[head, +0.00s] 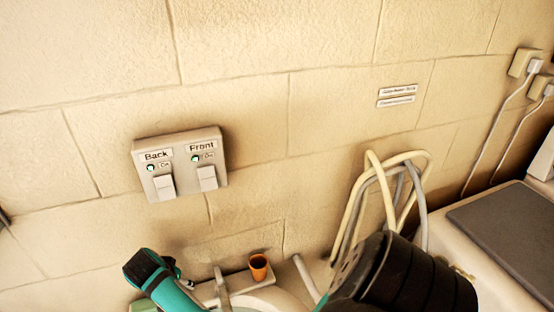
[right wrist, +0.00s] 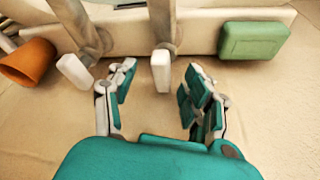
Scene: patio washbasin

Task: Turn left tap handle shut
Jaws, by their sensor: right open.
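Two taps with white lever handles show in the right wrist view. The left tap handle (right wrist: 160,71) is the one nearer the green soap. My right gripper (right wrist: 161,78) is open, with one finger on each side of this handle; I see no clear contact. The other tap handle (right wrist: 75,72) is outside the fingers, to the left in this view. In the head view my teal right gripper (head: 172,288) is at the bottom edge, and its fingertips cannot be made out. The left tap is hidden there. My left gripper is not in view.
An orange cup (head: 258,267) stands on the basin ledge; it also shows in the right wrist view (right wrist: 28,62). Green soap (right wrist: 254,41) lies beside the left tap. A switch box (head: 182,163) is on the wall above. Looped hoses (head: 364,205) hang to the right.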

